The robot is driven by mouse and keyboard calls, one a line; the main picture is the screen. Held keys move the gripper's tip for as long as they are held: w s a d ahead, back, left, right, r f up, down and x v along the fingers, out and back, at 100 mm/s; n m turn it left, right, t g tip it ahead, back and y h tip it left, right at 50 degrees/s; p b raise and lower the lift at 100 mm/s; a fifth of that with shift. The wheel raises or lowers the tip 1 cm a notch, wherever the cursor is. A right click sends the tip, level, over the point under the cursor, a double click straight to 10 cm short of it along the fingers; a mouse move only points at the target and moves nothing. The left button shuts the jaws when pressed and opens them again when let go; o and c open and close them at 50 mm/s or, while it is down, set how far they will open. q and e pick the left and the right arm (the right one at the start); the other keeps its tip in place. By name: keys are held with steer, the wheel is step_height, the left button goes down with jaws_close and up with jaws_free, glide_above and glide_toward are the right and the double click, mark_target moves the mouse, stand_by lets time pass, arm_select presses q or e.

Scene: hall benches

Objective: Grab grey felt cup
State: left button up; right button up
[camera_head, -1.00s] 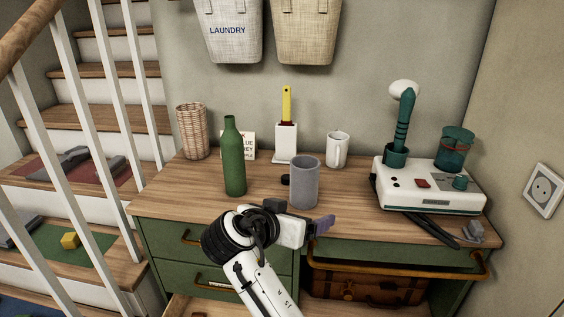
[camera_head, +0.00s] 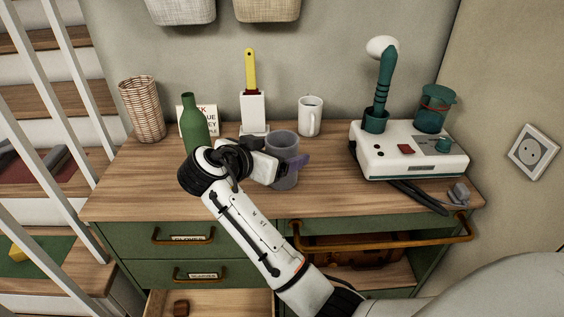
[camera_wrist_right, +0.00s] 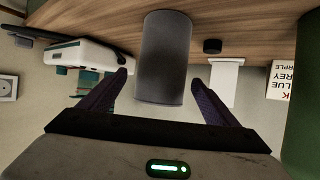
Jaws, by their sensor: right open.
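The grey felt cup (camera_head: 284,143) stands upright on the wooden top of the dresser, partly hidden behind my right gripper (camera_head: 285,167) in the head view. In the right wrist view the cup (camera_wrist_right: 165,55) appears between the two purple fingers of my right gripper (camera_wrist_right: 160,80), with a gap on each side. The right gripper is open and holds nothing. My left gripper is not in view.
A green bottle (camera_head: 194,122) stands close left of my right gripper. A white brush holder (camera_head: 253,112) and white mug (camera_head: 309,116) stand behind the cup. A white device (camera_head: 408,150) is at the right. A lower drawer (camera_head: 225,303) is pulled out.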

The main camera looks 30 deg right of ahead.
steer(key=shift+x, duration=1.05)
steer(key=c, duration=1.1)
